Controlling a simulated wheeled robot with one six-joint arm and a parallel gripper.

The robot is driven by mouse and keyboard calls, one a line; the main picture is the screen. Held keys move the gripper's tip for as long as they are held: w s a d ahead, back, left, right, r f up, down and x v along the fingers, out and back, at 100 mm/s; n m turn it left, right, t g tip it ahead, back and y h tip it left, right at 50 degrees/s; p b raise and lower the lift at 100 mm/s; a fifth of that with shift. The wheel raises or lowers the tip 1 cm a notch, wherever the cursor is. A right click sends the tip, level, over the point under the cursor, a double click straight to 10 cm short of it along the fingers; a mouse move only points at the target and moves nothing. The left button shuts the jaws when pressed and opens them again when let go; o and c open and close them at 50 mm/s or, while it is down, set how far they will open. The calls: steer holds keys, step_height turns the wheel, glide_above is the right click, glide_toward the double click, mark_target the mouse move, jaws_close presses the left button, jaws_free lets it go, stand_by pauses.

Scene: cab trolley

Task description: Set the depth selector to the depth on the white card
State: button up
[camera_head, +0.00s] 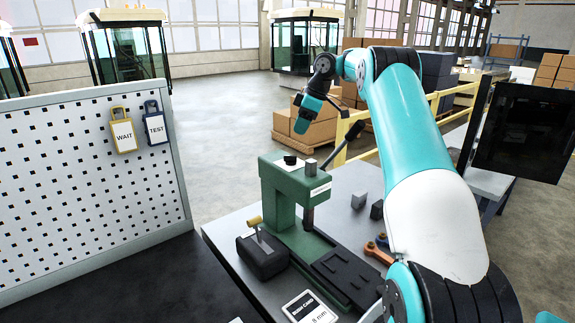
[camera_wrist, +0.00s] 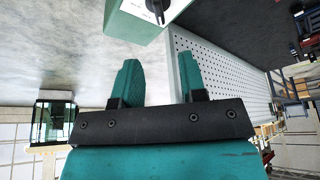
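The green press (camera_head: 278,190) stands on the grey bench, with a black knob (camera_head: 290,160) on its head that looks like the depth selector. In the wrist view, a dark selector knob (camera_wrist: 155,8) with a pointer sits on a white plate on the green housing (camera_wrist: 133,24), cut by the top edge. Its setting is unreadable. The white card (camera_head: 308,307) lies at the bench's front; its lower line seems to read "8 mm", partly cut off. My gripper (camera_head: 302,125) hangs above and behind the press, touching nothing. Its two teal fingers (camera_wrist: 158,68) are apart and empty.
A black box with a yellow-tipped lever (camera_head: 262,252) stands left of the press. A pegboard (camera_head: 90,190) with WAIT and TEST tags is at left. The press's black lever (camera_head: 348,140) sticks up behind.

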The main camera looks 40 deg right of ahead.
mark_target(287, 156)
steer(key=b+x, duration=0.2)
steer(key=x, duration=0.8)
steer(key=shift+a+f, duration=0.1)
steer(key=shift+f, duration=0.15)
jaws_close()
